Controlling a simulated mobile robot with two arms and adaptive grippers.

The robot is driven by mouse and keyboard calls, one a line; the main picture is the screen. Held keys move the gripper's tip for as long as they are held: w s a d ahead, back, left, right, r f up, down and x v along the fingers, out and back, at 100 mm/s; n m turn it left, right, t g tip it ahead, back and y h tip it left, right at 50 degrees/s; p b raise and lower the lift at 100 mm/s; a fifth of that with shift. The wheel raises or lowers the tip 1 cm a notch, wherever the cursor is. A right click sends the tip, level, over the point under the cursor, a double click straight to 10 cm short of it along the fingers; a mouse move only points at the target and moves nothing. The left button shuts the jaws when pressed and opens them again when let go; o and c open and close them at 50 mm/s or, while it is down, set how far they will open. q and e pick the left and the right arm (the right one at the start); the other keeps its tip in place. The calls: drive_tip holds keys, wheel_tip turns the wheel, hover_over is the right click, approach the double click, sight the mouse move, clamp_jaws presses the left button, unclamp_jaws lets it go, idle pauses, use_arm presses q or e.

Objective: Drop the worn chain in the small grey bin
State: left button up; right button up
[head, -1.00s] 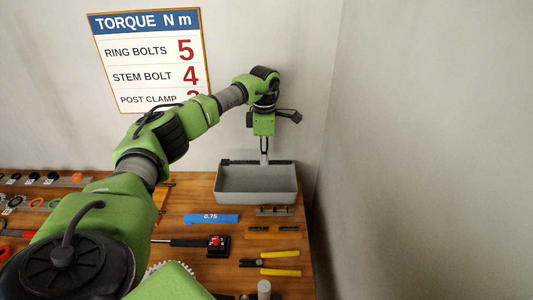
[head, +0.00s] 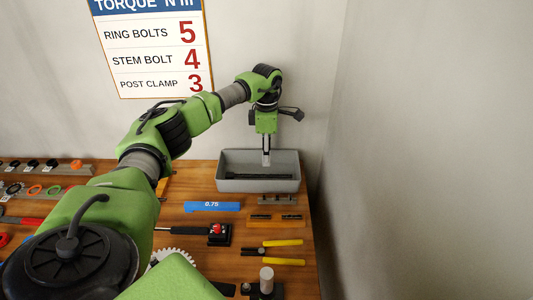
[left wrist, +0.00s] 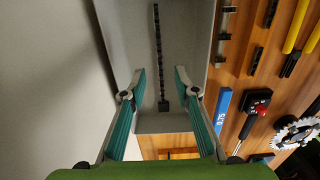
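The worn chain (head: 259,177) is a dark straight strip lying inside the small grey bin (head: 258,186) at the far right of the bench. In the left wrist view the chain (left wrist: 157,55) runs lengthwise in the bin (left wrist: 185,28), with a wider dark block at its near end. My left gripper (head: 266,160) points down over the bin. In the left wrist view its fingers (left wrist: 159,78) are spread apart with the chain between and below them, touching neither. My right gripper is not in view.
A blue 0.75 gauge (head: 211,206), a black tool with a red button (head: 218,234), yellow-handled pliers (head: 283,252) and a toothed ring (head: 170,258) lie in front of the bin. Walls stand close behind and to the right.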

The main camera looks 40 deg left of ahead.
use_arm(q)
wheel_tip(320, 180, up, 12)
idle(0.7)
drive_tip(key=shift+f, duration=0.15)
idle(0.6)
